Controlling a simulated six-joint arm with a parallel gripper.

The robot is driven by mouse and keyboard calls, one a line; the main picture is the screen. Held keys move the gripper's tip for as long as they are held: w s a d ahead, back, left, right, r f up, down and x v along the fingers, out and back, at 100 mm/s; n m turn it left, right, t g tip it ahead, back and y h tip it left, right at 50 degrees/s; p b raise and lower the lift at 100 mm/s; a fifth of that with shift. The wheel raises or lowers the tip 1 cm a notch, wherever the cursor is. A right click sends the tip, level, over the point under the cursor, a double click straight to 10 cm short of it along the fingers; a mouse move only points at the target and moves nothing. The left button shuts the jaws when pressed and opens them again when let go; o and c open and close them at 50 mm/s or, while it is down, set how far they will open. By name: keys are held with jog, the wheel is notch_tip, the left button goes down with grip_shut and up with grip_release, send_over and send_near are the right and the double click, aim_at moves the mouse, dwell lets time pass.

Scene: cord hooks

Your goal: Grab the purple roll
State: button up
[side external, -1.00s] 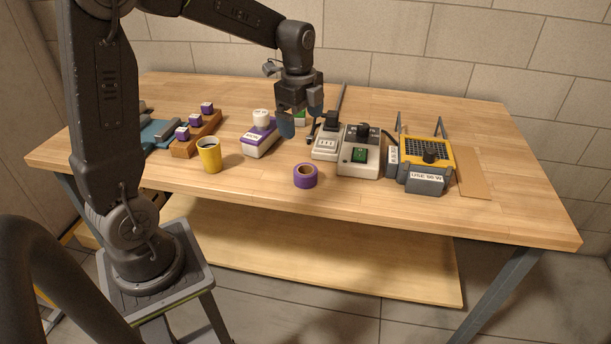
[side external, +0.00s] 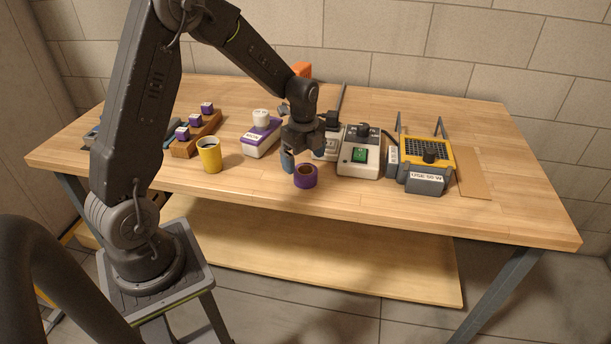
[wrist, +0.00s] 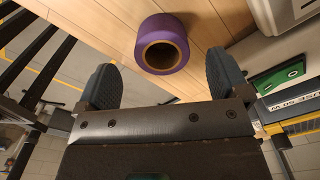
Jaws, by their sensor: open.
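The purple roll (side external: 305,176) is a short ring of tape with a brown core. It stands on the table near the front edge, hole facing up. In the wrist view the roll (wrist: 162,44) lies just beyond the fingertips, roughly midway between the two blue fingers. My gripper (side external: 300,161) is above and just behind the roll, pointing down. In the wrist view my gripper (wrist: 166,80) is open with nothing between its fingers. In the side view one finger is partly hidden.
A yellow cup (side external: 209,157) stands to the left. Behind are a purple-and-white box (side external: 260,138) and a grey box with a green switch (side external: 358,160). A yellow-and-grey device (side external: 425,165) stands to the right. The table (side external: 370,205) in front is clear.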

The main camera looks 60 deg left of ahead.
aim_at(305, 168)
notch_tip(305, 168, down, 4)
jog(key=shift+w+d, duration=0.1)
jog(key=shift+d, duration=0.05)
jog(key=shift+c, duration=0.2)
jog(key=c, duration=1)
jog(key=shift+o, duration=0.2)
jog(key=shift+r, duration=0.2)
